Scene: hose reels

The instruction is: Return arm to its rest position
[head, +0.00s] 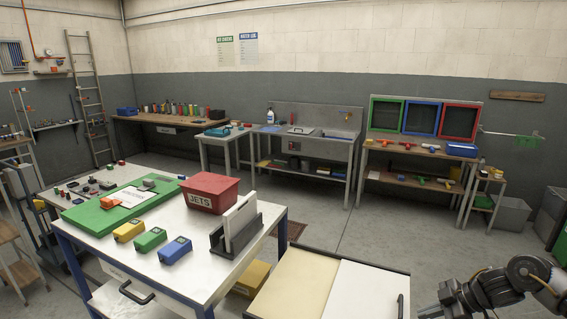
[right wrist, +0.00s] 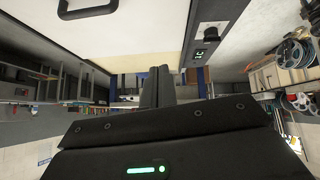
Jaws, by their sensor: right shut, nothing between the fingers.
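My right arm comes in at the lower right corner of the head view. Its gripper (head: 436,308) is low there, partly cut off by the bottom edge. In the right wrist view the two dark fingers (right wrist: 156,84) are together with nothing between them. The gripper is apart from the white-topped cabinet (head: 326,287) to its left in the head view. My left arm and gripper are not in view.
A workbench (head: 180,216) holds a red JETS bin (head: 210,192), a green board (head: 92,215) and yellow, green and blue blocks. In the right wrist view a white panel with a black handle (right wrist: 87,12) is close above the fingers. Open floor (head: 375,235) lies beyond the cabinet.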

